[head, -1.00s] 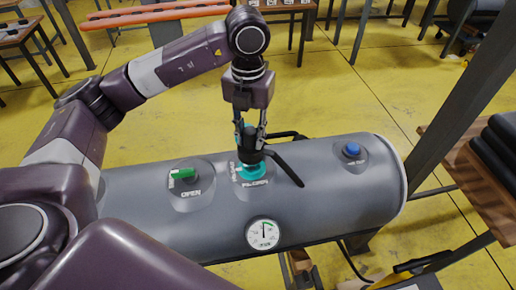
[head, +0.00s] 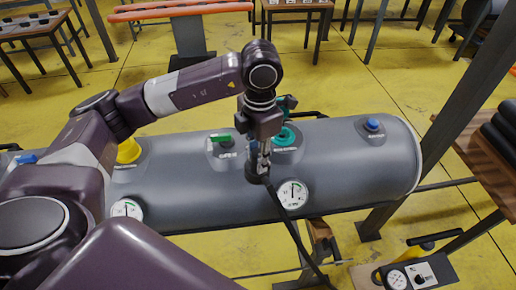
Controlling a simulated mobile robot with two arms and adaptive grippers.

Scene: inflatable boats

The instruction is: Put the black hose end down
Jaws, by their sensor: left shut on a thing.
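My left gripper (head: 259,165) is shut on the black hose end (head: 256,178), which points down in front of the grey tube (head: 350,165). I cannot tell if it touches the tube. The black hose (head: 292,230) runs from it down to the lower right. The teal port (head: 288,137) on top of the tube stands just behind and right of the gripper, apart from the hose end. My right gripper is not in view.
The tube also carries a green-handled valve (head: 221,139), a yellow cap (head: 128,151), a blue cap (head: 372,125) and a gauge (head: 292,194). A pump unit with a dial (head: 396,279) sits at the lower right. A wooden rack (head: 480,160) stands at the right.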

